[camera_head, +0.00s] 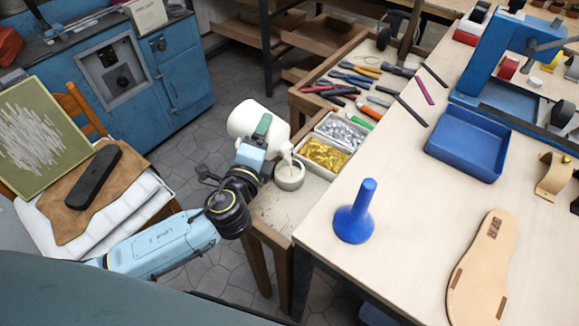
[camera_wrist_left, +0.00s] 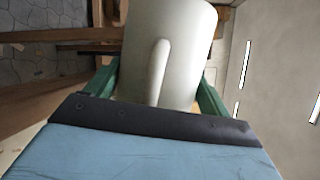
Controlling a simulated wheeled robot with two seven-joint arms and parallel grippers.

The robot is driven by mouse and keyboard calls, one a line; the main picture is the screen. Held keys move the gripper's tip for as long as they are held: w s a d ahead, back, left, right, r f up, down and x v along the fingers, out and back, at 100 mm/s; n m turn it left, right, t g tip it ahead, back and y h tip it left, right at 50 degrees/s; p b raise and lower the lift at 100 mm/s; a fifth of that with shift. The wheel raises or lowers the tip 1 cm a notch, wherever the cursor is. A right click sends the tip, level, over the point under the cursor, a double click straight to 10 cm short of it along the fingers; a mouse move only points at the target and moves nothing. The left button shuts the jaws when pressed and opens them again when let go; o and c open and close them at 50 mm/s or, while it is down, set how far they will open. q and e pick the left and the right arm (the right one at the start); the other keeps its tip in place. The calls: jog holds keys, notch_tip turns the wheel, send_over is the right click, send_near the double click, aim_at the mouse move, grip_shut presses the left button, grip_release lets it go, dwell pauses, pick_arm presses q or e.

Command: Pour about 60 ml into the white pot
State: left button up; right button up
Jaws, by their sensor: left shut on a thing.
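A white jug (camera_head: 257,120) is in my left gripper (camera_head: 263,127), which is shut on it. The jug is tilted to the right, its mouth over the pot. The white pot (camera_head: 289,178) stands on the lower side surface below the mouth. A pale stream shows between the mouth and the pot, and pale content shows inside the pot; its level is hard to tell. In the left wrist view the jug's white body (camera_wrist_left: 172,55) fills the middle between the green fingers. My right gripper is not in view.
Metal trays with silver pieces (camera_head: 341,130) and gold pieces (camera_head: 324,155) stand right behind the pot. Several hand tools lie beyond them. A blue funnel-shaped tool (camera_head: 354,212), a blue tray (camera_head: 467,144) and a tan sole (camera_head: 478,268) are on the right table (camera_head: 400,225).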

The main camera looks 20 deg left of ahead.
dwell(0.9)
pick_arm(q)
jog(key=shift+r, duration=0.2)
jog(key=shift+w+a+f+n+g, duration=0.1)
jog(key=shift+a+f+n+g, duration=0.2)
jog(key=shift+n, duration=0.4)
jog(key=shift+r+n+g+h+p, duration=0.2)
jog(key=shift+n+g+h+p, duration=0.15)
jog(key=shift+n, duration=0.25)
jog(key=shift+a+n, duration=0.1)
jog(key=shift+n, duration=0.2)
jog(key=shift+f, duration=0.1)
jog(key=shift+w+n+g+h, duration=0.1)
jog(key=shift+n+g+h, duration=0.3)
jog(key=shift+n, duration=0.2)
